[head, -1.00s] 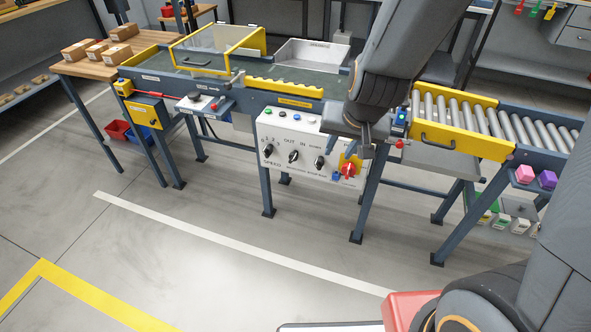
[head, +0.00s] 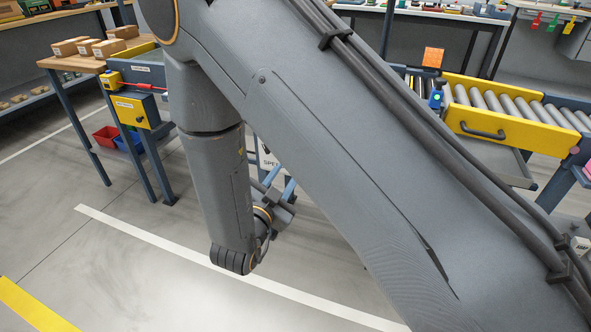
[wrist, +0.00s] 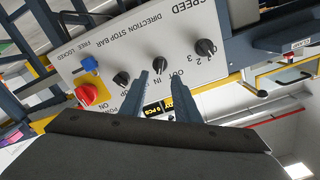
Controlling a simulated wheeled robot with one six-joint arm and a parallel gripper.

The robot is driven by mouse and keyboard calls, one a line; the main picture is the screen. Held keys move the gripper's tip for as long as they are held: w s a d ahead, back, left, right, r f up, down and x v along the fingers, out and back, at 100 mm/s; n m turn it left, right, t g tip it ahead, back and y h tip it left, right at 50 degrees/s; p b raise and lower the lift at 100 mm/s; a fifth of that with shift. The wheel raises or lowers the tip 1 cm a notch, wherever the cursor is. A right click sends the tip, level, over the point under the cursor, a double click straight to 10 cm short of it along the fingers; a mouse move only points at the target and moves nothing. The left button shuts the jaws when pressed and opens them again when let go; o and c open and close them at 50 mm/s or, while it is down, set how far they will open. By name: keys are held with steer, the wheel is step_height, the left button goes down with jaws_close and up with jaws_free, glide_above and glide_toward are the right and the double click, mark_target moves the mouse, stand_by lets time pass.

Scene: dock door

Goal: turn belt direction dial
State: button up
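The white control panel (wrist: 140,45) fills the upper part of the wrist view, turned upside down. Its direction dial (wrist: 160,65) is a black knob by the words OUT and IN, partly behind a fingertip. My gripper (wrist: 167,70) is open, its blue fingers apart with nothing between them, pointing at the panel near this dial. I cannot tell if a finger touches it. In the head view my gripper (head: 281,181) is low, and my arm hides most of the panel, leaving a sliver (head: 267,158).
The black speed dial (wrist: 206,47), another black dial (wrist: 121,79), a red switch (wrist: 86,94) and a blue part (wrist: 89,64) flank the direction dial. A roller conveyor (head: 500,105) stands right. The floor in front is clear.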

steer(key=x, duration=0.7)
steer(key=shift+w+b, duration=0.2)
steer(key=shift+b, duration=0.2)
steer(key=shift+d+r, duration=0.1)
steer(key=shift+d, duration=0.05)
steer(key=c, duration=0.7)
